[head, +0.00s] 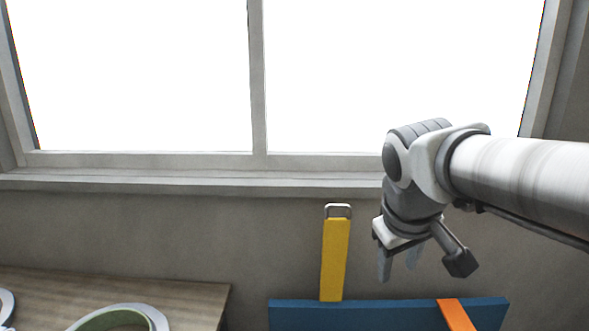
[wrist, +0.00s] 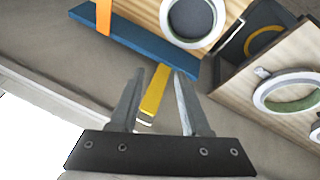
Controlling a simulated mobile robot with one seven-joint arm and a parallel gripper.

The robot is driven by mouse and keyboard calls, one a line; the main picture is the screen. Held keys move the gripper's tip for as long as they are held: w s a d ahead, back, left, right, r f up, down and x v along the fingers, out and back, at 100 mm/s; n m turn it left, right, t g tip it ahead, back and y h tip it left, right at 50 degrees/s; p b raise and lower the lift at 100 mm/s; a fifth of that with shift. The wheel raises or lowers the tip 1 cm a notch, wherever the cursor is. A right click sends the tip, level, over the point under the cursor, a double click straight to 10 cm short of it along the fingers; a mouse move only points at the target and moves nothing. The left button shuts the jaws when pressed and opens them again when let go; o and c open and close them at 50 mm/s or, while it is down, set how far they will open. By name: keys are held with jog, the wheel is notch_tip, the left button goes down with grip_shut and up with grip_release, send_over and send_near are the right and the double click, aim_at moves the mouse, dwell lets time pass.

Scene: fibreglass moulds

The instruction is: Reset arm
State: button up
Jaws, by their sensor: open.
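My gripper (head: 398,266) hangs from my arm in front of the wall below the window, fingers pointing down. In the wrist view my gripper (wrist: 158,78) shows two fingers spread apart with nothing held between them. A yellow bar (head: 334,258) with a grey end stands upright to the left of my gripper in the head view. The yellow bar (wrist: 155,90) appears between the fingers in the wrist view, beyond them rather than clasped.
A blue board (head: 390,314) lies below my gripper, with an orange strip (head: 456,315) over it. A wooden table (head: 190,295) at lower left holds a green-lined ring (head: 110,318). The wrist view shows a dark bin (wrist: 262,38) and white-rimmed rings. A window (head: 140,80) fills the back.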

jog(key=s+a+f+m+t+y, duration=0.1)
jog(key=s+f, duration=0.4)
jog(key=s, duration=0.7)
jog(key=shift+a+m+y, duration=0.4)
jog(key=shift+a+m, duration=0.05)
jog(key=shift+m, duration=0.85)
